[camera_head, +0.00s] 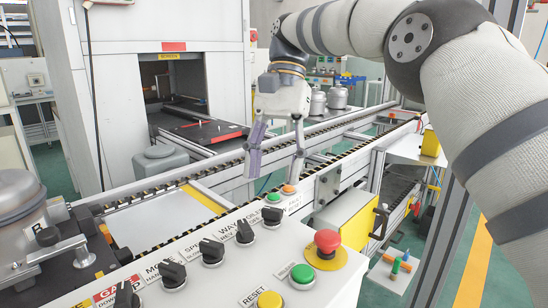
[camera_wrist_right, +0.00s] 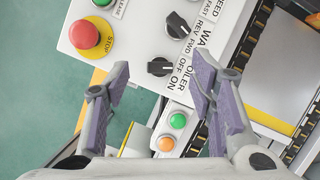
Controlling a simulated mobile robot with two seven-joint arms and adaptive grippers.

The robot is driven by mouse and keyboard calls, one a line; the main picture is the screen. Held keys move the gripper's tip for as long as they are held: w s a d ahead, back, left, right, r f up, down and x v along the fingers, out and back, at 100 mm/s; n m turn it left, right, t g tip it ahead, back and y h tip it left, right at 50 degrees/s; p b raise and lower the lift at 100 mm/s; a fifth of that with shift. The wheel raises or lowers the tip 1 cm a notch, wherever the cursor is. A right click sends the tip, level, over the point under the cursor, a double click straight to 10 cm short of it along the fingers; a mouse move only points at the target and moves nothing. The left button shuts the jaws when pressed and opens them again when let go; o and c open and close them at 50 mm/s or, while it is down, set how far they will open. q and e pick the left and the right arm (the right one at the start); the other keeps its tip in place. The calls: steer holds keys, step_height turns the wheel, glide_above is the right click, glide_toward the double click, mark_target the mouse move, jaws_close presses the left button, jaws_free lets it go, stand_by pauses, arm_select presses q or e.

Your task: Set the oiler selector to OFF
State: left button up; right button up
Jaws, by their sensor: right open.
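The oiler selector (camera_head: 271,216) is a black knob at the far end of the sloped control panel's row of selectors. In the right wrist view the oiler selector (camera_wrist_right: 160,67) sits beside its OILER label, with OFF and ON marks; I cannot tell which mark it points to. My right gripper (camera_head: 271,178) is open and empty above the far end of the panel. In the wrist view its fingers (camera_wrist_right: 161,68) appear on either side of the knob, apart from it. My left gripper is not in view.
The neighbouring WAY selector (camera_wrist_right: 177,22) is close by. A red stop button (camera_head: 327,242) sits on the panel's right. A small box with green and orange buttons (camera_wrist_right: 178,121) stands just past the panel end. The conveyor rail (camera_head: 225,158) runs behind.

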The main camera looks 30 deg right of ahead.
steer(key=shift+r, duration=1.8)
